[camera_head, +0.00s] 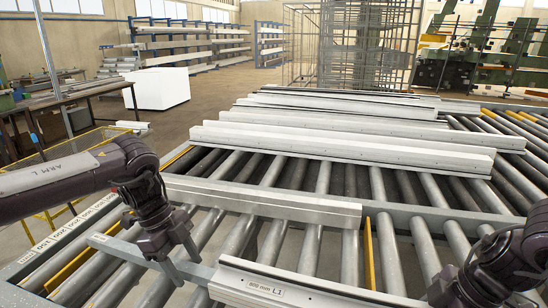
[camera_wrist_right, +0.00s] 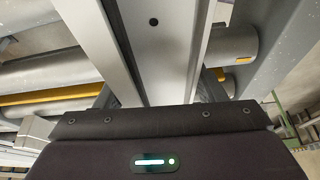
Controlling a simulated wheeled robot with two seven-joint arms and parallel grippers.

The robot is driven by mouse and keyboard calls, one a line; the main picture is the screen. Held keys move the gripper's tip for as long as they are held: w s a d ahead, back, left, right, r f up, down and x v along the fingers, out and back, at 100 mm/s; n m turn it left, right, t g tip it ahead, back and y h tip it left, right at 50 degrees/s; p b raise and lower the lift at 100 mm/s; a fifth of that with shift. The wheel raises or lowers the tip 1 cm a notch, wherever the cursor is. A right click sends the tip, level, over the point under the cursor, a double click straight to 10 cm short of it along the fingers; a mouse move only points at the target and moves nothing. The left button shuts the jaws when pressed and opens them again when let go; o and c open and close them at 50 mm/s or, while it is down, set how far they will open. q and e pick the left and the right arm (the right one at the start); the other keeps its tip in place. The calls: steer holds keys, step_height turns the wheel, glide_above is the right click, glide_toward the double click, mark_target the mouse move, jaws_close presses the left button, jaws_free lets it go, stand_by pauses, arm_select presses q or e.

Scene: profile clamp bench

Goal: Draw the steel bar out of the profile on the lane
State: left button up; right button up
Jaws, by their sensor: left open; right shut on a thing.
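The profile (camera_head: 300,291), a pale channel labelled "800 mm L1", lies on the rollers at the bottom of the head view. The steel bar (camera_head: 122,248), flat and grey, sticks out of its left end. My left gripper (camera_head: 182,263) is open at the bar, close to the profile's end, one finger on each side of the bar. My right gripper (camera_head: 440,292) is at the profile's right part. In the right wrist view, the right gripper (camera_wrist_right: 158,95) is shut on the profile (camera_wrist_right: 158,50). The bar's inner part is hidden inside the profile.
Another pale profile (camera_head: 262,202) lies just behind on the rollers, with more profiles (camera_head: 340,148) farther back. A yellow strip (camera_head: 369,255) stands between rollers behind L1. A bench (camera_head: 70,95) is at the far left. Bare rollers lie left of L1.

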arm_select(q)
steer(key=d, duration=0.1)
steer(key=s+d, duration=0.1)
steer(key=d, duration=0.1)
steer(key=shift+d, duration=0.25)
steer(key=v, duration=1.3)
steer(key=w+d+r+m+t+h, duration=0.1)
steer(key=d+r+m+h, duration=0.2)
steer(key=d+r, duration=0.8)
steer(key=shift+r+t+h, duration=0.4)
steer(key=shift+r+h, duration=0.6)
steer(key=shift+r, duration=0.9)
steer(key=shift+d, duration=0.15)
steer(key=m+y, duration=0.7)
steer(key=m, duration=1.7)
glide_above(201, 271)
steer(key=w+a, duration=0.3)
steer(key=a+f+x, duration=0.1)
steer(key=a+x, duration=0.2)
steer(key=x, duration=0.9)
steer(key=a+m, duration=0.1)
steer(key=m, duration=0.2)
steer(key=a+f+m+y, duration=0.1)
steer(key=m, duration=0.2)
steer(key=s+a+f+m+y, duration=0.1)
steer(key=a+m, duration=0.1)
steer(key=m, duration=0.1)
